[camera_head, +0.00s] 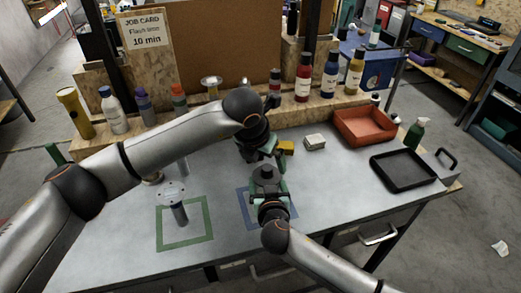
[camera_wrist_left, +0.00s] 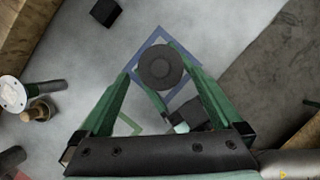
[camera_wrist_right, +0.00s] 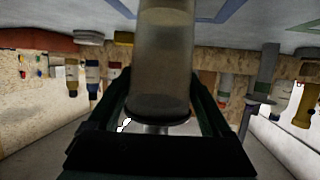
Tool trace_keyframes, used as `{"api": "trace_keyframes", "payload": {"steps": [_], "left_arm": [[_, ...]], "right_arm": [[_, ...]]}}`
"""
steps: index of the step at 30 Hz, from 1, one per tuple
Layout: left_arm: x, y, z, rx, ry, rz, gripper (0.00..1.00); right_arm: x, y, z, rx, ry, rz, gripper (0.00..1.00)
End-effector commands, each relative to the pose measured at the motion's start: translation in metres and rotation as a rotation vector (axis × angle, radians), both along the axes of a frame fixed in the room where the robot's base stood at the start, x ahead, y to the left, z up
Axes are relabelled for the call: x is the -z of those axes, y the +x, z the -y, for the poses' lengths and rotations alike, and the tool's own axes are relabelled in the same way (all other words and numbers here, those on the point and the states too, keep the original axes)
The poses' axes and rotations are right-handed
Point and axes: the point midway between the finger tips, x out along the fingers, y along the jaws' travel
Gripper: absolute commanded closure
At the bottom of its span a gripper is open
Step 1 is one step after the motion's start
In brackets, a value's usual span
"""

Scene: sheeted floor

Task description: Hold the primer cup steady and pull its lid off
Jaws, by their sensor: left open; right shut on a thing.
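The primer cup (camera_wrist_right: 163,50) is a translucent, brownish cylinder, upright, with its dark round lid (camera_wrist_right: 158,108) on. My right gripper (camera_wrist_right: 162,85) is shut on the cup, one finger on each side. In the head view, my right gripper (camera_head: 268,192) is over the blue taped square (camera_head: 243,206). The cup's foot is out of the right wrist view, so I cannot tell whether it touches the table. My left gripper (camera_wrist_left: 151,60) is open above the cup. In the left wrist view, the lid (camera_wrist_left: 161,67) shows between its fingertips; I see no clear contact.
Bottles (camera_head: 303,75) line the back shelf. A red bin (camera_head: 364,127) and a black tray (camera_head: 403,170) stand at right. A yellow block (camera_head: 286,147) is near my left gripper.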

Motion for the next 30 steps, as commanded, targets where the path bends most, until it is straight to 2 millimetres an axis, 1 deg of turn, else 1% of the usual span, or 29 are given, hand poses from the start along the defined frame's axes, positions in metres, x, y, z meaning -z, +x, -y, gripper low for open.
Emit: {"api": "trace_keyframes", "payload": {"steps": [1,3,9,13,20,21,30], "left_arm": [[0.010,0.003,0.002,-0.002,-0.001,-0.004,0.00],[0.020,0.007,0.004,0.000,-0.001,-0.003,0.00],[0.040,0.014,0.008,0.000,0.000,-0.002,0.00],[0.045,0.017,0.008,0.000,0.000,0.000,0.00],[0.045,0.017,0.008,0.000,0.000,0.000,0.00],[0.045,0.017,0.008,0.000,0.000,0.000,0.01],[0.045,0.017,0.008,0.000,0.000,0.000,0.35]], "right_arm": [[0.001,0.000,0.000,0.000,0.000,-0.001,1.00],[0.001,0.000,0.000,0.000,0.000,-0.001,1.00],[0.001,0.000,0.000,0.000,0.000,-0.001,1.00],[0.001,0.000,0.000,0.000,0.000,-0.001,1.00],[0.001,0.000,0.000,0.000,0.000,-0.001,1.00],[0.001,0.000,0.000,0.000,0.000,-0.001,1.00],[0.001,0.000,0.000,0.000,0.000,-0.001,1.00]]}}
